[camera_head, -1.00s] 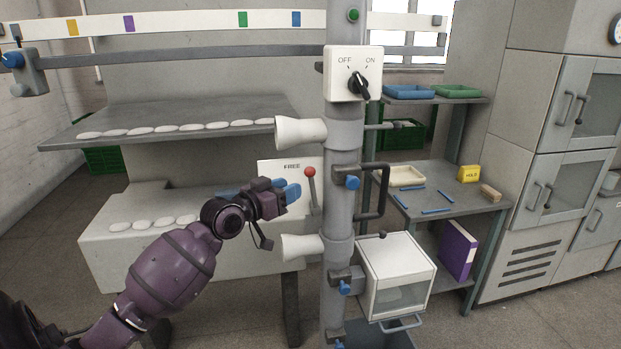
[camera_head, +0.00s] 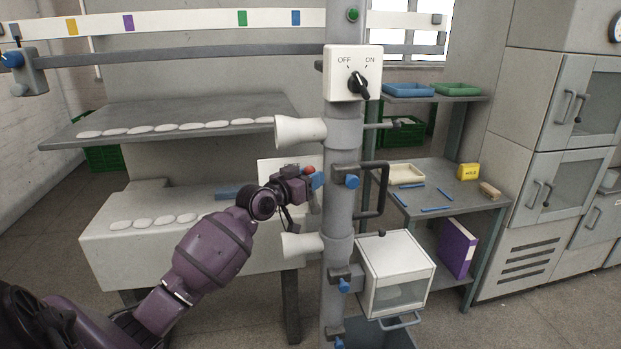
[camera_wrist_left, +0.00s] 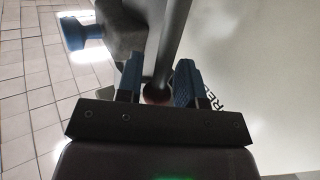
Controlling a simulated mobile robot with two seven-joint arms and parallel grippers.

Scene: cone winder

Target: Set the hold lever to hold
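The hold lever's red knob (camera_head: 309,169) shows at the gripper in the head view. The lever stands in front of a white plate (camera_head: 266,172) beside the grey column; most of its shaft is hidden. In the left wrist view the dark lever shaft (camera_wrist_left: 172,45) rises from the reddish knob (camera_wrist_left: 157,94), which sits between my two blue fingers. My left gripper (camera_head: 314,181) is at the knob, with its fingers apart on both sides of it; contact is unclear. Part of the word FREE (camera_wrist_left: 209,96) shows on the plate. My right gripper is not in view.
The grey column (camera_head: 340,215) is just right of my gripper, with white cones (camera_head: 302,245) and a blue-knobbed clamp (camera_head: 351,181) close by. A switch box (camera_head: 353,73) is above. A yellow HOLD block (camera_head: 468,172) sits on the side table at right.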

